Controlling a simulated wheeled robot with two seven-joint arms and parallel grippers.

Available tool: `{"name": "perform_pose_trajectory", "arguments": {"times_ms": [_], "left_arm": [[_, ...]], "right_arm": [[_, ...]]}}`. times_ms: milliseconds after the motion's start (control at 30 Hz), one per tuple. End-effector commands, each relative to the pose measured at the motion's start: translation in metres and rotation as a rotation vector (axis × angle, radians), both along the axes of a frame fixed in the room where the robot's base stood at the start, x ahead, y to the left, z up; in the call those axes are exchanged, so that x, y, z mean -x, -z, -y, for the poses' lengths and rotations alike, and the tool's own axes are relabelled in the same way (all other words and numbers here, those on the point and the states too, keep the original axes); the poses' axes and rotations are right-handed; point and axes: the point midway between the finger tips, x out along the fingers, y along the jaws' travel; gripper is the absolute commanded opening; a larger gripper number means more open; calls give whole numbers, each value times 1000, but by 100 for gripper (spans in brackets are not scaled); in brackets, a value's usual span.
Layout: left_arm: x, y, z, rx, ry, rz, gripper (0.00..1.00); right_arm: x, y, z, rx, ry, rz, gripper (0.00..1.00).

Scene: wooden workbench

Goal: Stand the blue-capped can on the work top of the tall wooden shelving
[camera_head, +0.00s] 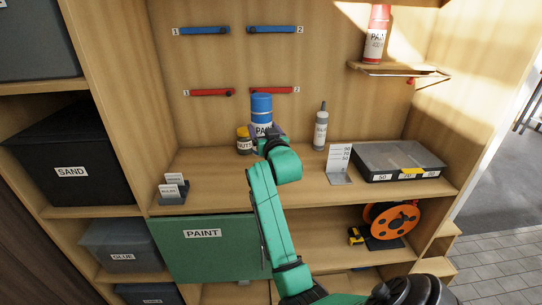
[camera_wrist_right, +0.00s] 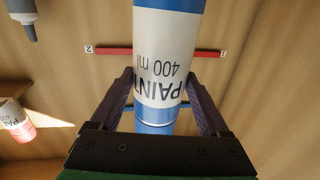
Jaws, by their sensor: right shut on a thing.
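The blue-capped can (camera_head: 261,104) is upright near the back of the wooden shelving's work top (camera_head: 230,190), with a white label reading PAINT. My right gripper (camera_head: 268,138) is around its lower part in the head view and hides its base, so I cannot tell whether it touches the work top. In the right wrist view the can (camera_wrist_right: 165,50) appears upside down between the two dark fingers of the right gripper (camera_wrist_right: 165,100), which is shut on it. My left gripper is not in view.
A grey bottle (camera_head: 320,130), a numbered card stand (camera_head: 340,165) and a dark case (camera_head: 400,158) are to the right. A red-and-white paint can (camera_head: 376,35) stands on a small upper shelf. The front left of the work top has a sign holder (camera_head: 173,188).

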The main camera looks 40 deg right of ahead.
Motion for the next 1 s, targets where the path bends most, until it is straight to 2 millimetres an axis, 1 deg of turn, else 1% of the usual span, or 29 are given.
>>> {"name": "perform_pose_trajectory", "arguments": {"times_ms": [33,133,200,267,433,533,700,733,767,800,1000], "left_arm": [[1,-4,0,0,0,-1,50],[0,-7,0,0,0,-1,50],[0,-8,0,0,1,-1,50],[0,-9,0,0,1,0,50],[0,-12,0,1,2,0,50],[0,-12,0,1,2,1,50],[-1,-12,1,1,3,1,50],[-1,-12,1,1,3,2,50],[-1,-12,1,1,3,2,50],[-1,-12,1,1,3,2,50],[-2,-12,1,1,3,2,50]], "right_arm": [[0,16,0,-3,0,-5,0],[0,45,0,0,0,-2,0],[0,58,0,3,0,1,0],[0,66,0,3,0,2,0],[-1,99,0,0,-1,1,0],[0,110,0,3,-1,3,0],[0,111,0,3,-1,3,0],[0,112,0,1,-1,0,87],[0,112,0,1,-1,0,98],[0,112,0,1,-1,0,100],[0,112,0,1,-1,0,100]]}}
